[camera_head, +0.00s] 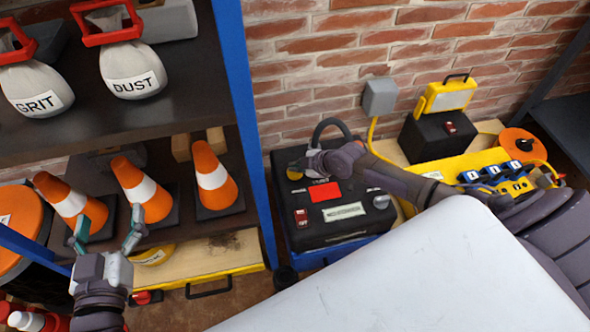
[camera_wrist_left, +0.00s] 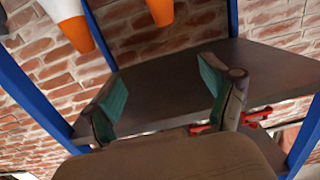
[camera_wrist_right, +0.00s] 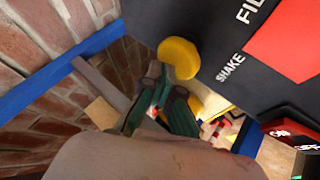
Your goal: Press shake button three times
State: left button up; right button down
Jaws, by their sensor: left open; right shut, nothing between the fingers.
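The yellow round shake button (camera_wrist_right: 180,57) sits on a black box (camera_wrist_right: 200,22) beside the printed word SHAKE in the right wrist view. The button also shows in the head view (camera_head: 295,173), at the left of the box top. My right gripper (camera_wrist_right: 166,82) is shut and empty, with its fingertips right beside the button. I cannot tell whether they touch it. In the head view my right gripper (camera_head: 305,163) covers part of the box top. My left gripper (camera_head: 107,232) is open and empty in front of the shelf with the cones.
The box top also carries a red panel (camera_head: 332,191) and a red switch (camera_head: 301,218). A blue-posted shelf (camera_head: 243,110) with cones (camera_head: 141,188) and sandbags (camera_head: 132,68) stands left. A yellow device (camera_head: 500,185) and a lamp (camera_head: 446,97) are at right.

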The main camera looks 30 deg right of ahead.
pick_arm(q)
jog(key=shift+w+d+r+t+h, duration=0.15)
jog(key=shift+r+t+h, duration=0.15)
jog(key=shift+r+t, duration=0.5)
pick_arm(e)
jog(key=shift+f, duration=0.3)
dwell(0.6)
pick_arm(q)
jog(key=shift+d+r+t+b, duration=0.2)
jog(key=shift+r+t+b, duration=0.4)
jog(key=shift+r, duration=0.9)
pick_arm(e)
jog(key=shift+f, duration=0.35)
jog(key=shift+r, duration=0.1)
dwell(0.5)
jog(key=shift+r+p, duration=0.35)
jog(key=shift+p, duration=0.1)
jog(key=shift+r+p, duration=0.4)
jog(key=shift+r, duration=0.15)
pick_arm(q)
notch_tip(320, 180, down, 9)
jog(key=s+a+g+y, duration=0.1)
jog(key=g, duration=0.4)
jog(key=shift+s+a+g+p, duration=0.3)
jog(key=shift+s+a+g, duration=0.05)
jog(key=shift+s+g, duration=0.05)
pick_arm(e)
jog(key=shift+r, duration=0.35)
